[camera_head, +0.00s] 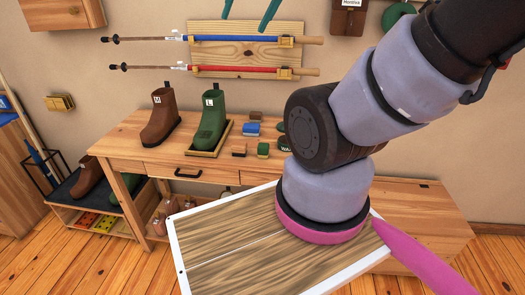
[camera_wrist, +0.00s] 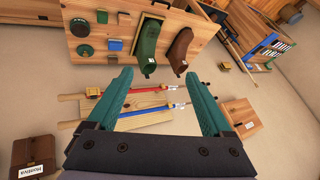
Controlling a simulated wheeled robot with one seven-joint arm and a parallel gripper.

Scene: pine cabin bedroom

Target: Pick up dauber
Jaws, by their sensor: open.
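No item is labelled as the dauber, and I cannot tell which small block it is. On the wooden bench (camera_head: 135,140), right of the boots, sit a brown-topped block (camera_head: 239,150), a green-topped block (camera_head: 263,149), a blue block (camera_head: 252,129) and a dark brown block (camera_head: 255,115). In the wrist view the blue block (camera_wrist: 115,44) lies beyond my fingers, near the boots. My gripper (camera_wrist: 157,72) has teal fingers spread wide with nothing between them. Its fingertips (camera_head: 243,24) show at the top of the head view, high above the bench and apart from the blocks.
A brown boot (camera_head: 160,118) and a green boot (camera_head: 209,124) stand on the bench. Round tins (camera_wrist: 80,26) are beside the blocks, partly behind my arm in the head view. A wall board (camera_head: 245,55) holds two poles. A brown pouch (camera_head: 348,18) hangs at the right.

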